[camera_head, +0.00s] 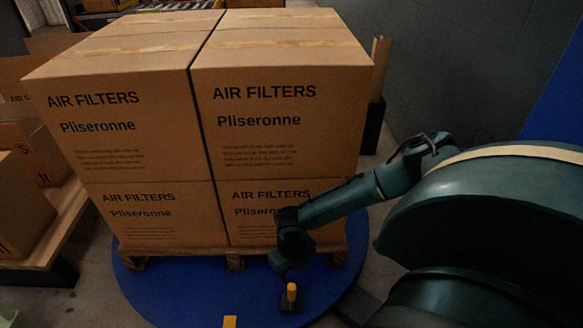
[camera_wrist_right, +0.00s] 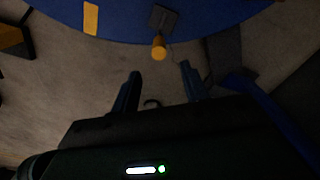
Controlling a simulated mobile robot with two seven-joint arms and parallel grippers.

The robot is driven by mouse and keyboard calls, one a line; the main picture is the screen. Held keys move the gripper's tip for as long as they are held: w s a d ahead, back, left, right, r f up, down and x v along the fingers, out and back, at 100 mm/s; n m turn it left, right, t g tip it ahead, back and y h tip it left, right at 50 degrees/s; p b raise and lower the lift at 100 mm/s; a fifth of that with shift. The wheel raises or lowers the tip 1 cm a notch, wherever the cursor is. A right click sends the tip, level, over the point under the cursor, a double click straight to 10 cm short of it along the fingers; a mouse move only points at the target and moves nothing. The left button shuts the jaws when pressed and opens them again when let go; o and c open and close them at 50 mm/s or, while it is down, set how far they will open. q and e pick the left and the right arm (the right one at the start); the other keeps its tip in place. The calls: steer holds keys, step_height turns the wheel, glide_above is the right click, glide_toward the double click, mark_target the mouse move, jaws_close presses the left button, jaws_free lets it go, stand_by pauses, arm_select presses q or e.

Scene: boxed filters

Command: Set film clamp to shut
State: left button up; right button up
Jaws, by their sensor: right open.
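The film clamp (camera_head: 290,304) appears as a small dark plate with a yellow-orange handle (camera_head: 292,291), near the front edge of the blue round platform. In the head view the handle stands up from the plate. In the right wrist view the handle (camera_wrist_right: 159,47) shows just beyond the fingertips, with the plate (camera_wrist_right: 164,17) behind it. My right gripper (camera_wrist_right: 160,80) is open and empty, its fingers to either side of the handle's line but short of it. In the head view this gripper (camera_head: 281,264) is dark and small, just behind and left of the handle. My left gripper is out of view.
Stacked air filter boxes (camera_head: 280,110) stand on a wooden pallet (camera_head: 236,263) on the blue platform (camera_head: 180,298), close behind the clamp. A yellow mark (camera_head: 230,321) lies on the platform to the left. More boxes (camera_head: 20,190) sit at the left. Grey floor shows in front.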

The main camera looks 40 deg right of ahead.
step_height(320, 180, down, 8)
steer(key=b, duration=0.3)
steer(key=shift+s+a+b, duration=0.1)
steer(key=shift+b, duration=0.25)
step_height(320, 180, down, 3)
steer(key=shift+f+b, duration=0.1)
steer(key=shift+b, duration=0.7)
steer(key=shift+f, duration=0.3)
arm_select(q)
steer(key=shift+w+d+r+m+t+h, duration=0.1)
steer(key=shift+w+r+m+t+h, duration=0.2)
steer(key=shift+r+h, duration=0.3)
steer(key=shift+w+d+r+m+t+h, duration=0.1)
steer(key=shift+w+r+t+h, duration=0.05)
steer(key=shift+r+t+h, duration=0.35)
arm_select(e)
jaws_close()
